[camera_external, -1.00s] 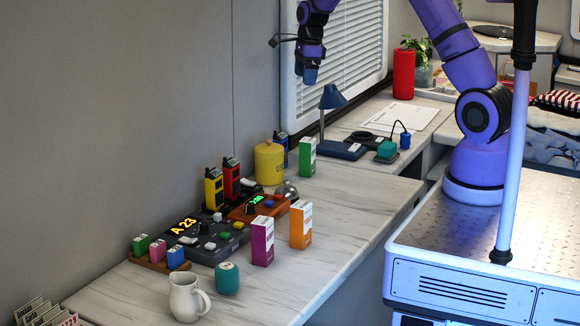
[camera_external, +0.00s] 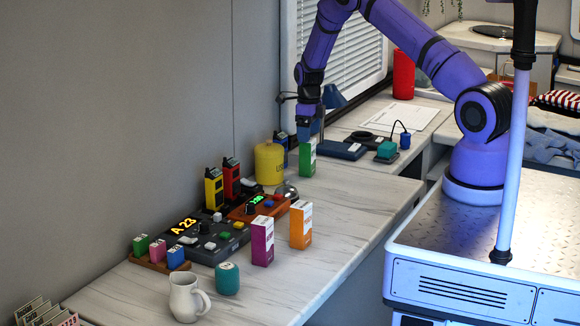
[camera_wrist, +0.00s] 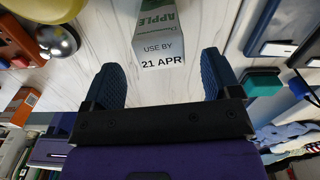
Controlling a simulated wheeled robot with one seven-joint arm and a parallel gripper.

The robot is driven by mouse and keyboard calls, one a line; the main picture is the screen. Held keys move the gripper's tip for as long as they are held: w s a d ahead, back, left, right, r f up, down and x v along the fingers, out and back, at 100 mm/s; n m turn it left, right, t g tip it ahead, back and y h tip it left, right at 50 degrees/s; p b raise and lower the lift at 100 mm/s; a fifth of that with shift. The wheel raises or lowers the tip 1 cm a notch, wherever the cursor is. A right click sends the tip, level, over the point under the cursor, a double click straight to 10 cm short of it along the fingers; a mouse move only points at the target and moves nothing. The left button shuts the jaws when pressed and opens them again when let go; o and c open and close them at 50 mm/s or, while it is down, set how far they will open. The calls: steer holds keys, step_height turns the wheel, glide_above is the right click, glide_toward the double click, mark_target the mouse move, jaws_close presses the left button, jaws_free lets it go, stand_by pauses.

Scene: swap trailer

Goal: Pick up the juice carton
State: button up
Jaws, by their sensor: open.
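Three cartons stand upright on the desk: a green and white one (camera_external: 307,160) at the back, an orange one (camera_external: 300,226) and a purple one (camera_external: 262,242) nearer the front. In the wrist view the green carton (camera_wrist: 160,38) reads "APPLE" and "USE BY 21 APR" and lies just beyond the fingers. The fingers appear apart from the carton.
A yellow canister (camera_external: 269,164) and a silver dome (camera_external: 287,190) stand close left of the green carton. Free desk lies right of the orange carton.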

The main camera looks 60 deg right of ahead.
mark_target(308, 149)
steer(key=shift+w+f, duration=0.2)
steer(key=shift+f, duration=2.95)
steer(key=shift+c, duration=0.2)
steer(key=c, duration=1.1)
